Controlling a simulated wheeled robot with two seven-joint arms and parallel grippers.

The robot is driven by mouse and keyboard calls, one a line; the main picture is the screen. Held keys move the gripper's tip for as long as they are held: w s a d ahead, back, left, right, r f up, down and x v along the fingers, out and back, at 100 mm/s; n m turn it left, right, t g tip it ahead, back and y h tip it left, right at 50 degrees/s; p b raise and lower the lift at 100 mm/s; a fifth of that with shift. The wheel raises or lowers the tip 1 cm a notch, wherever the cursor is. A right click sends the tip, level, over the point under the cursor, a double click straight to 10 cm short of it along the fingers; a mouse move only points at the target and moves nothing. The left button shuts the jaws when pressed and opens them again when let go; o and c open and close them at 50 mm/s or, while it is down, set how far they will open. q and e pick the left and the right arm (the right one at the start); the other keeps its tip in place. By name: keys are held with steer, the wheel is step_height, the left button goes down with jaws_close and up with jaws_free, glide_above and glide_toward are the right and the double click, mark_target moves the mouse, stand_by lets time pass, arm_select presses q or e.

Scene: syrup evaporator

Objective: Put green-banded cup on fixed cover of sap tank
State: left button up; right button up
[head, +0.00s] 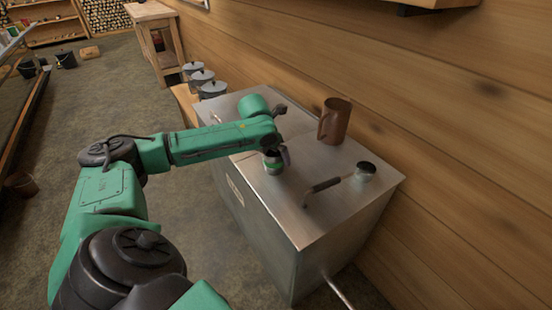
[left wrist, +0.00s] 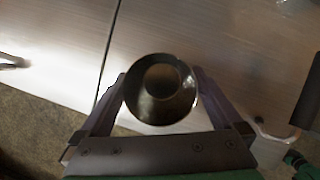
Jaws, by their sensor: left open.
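The green-banded cup (head: 272,165) is a small metal cup standing upright on the steel top of the sap tank (head: 335,215). In the left wrist view I look down into the round cup (left wrist: 162,62), close to a seam in the tank top. My left gripper (left wrist: 161,82) is open, with one finger on each side of the cup; contact cannot be made out. In the head view my left gripper (head: 281,156) is small and partly hidden by my forearm. Which panel beside the seam is the fixed cover is hard to tell. My right gripper is out of view.
A brown mug (head: 335,121) stands near the wall on the tank top. A dipper (head: 364,171) with a dark handle lies at the right. Lidded pots (head: 201,80) stand beyond the tank.

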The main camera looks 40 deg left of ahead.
arm_select(q)
steer(key=v, duration=0.9)
steer(key=shift+r+p, duration=0.2)
steer(key=shift+p, duration=0.1)
steer(key=shift+s, duration=0.1)
